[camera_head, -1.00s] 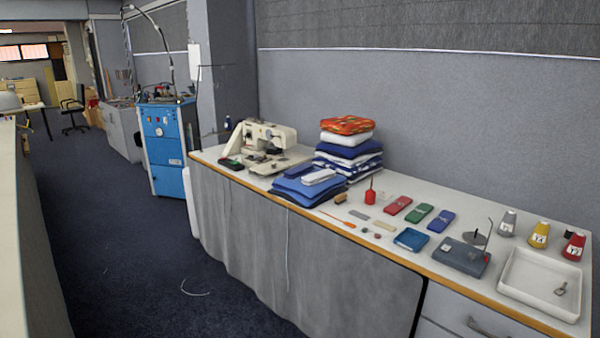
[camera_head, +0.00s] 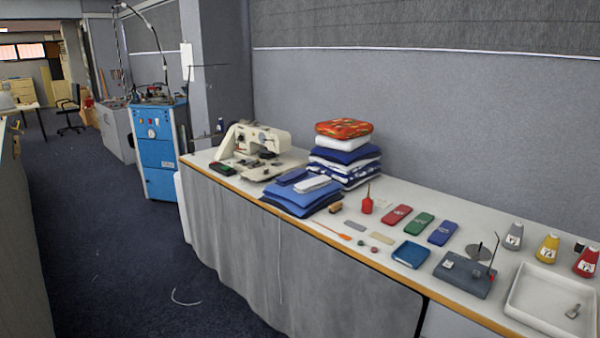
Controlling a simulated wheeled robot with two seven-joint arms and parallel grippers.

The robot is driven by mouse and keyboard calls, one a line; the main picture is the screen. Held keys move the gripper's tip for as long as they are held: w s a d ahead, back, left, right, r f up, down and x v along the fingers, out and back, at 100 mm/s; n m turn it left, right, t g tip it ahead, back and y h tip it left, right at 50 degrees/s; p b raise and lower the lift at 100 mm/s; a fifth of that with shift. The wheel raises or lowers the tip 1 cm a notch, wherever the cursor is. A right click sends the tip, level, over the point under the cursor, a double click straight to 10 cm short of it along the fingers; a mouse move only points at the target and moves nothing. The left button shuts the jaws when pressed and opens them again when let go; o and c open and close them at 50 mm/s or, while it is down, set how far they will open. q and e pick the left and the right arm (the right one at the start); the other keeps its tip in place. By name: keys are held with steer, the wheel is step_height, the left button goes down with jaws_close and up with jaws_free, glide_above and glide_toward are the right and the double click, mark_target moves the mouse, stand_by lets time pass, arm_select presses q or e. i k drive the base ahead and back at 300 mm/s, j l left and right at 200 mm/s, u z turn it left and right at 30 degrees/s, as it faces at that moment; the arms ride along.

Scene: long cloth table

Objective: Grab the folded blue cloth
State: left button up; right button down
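The folded blue cloth (camera_head: 297,200) lies on the long table, near its front edge and left of the middle. It is a low stack of blue layers. A dark blue case (camera_head: 292,177) and a white case (camera_head: 312,184) rest on top of it. Behind it stands a taller pile of folded cloths (camera_head: 345,152), blue, white and patterned, with an orange-red one on top. Neither of my grippers shows in the head view.
A sewing machine (camera_head: 255,145) stands left of the cloth. Small tools, colored cases, a blue tray (camera_head: 411,254), thread cones and a white tray (camera_head: 555,300) fill the table's right part. A blue cabinet (camera_head: 157,145) stands beyond the table's left end.

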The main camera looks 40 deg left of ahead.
mark_target(298, 174)
steer(key=i+j+z, duration=0.1)
steer(key=i+j, duration=0.15)
steer(key=i+j+z, duration=0.1)
steer(key=i+j, duration=0.15)
steer(key=j, duration=0.2)
steer(key=i+j, duration=0.2)
steer(key=j, duration=0.15)
steer(key=i+j+z, duration=0.15)
steer(key=j, duration=0.2)
steer(key=i+j+z, duration=0.1)
steer(key=i+j, duration=0.2)
steer(key=j, duration=0.1)
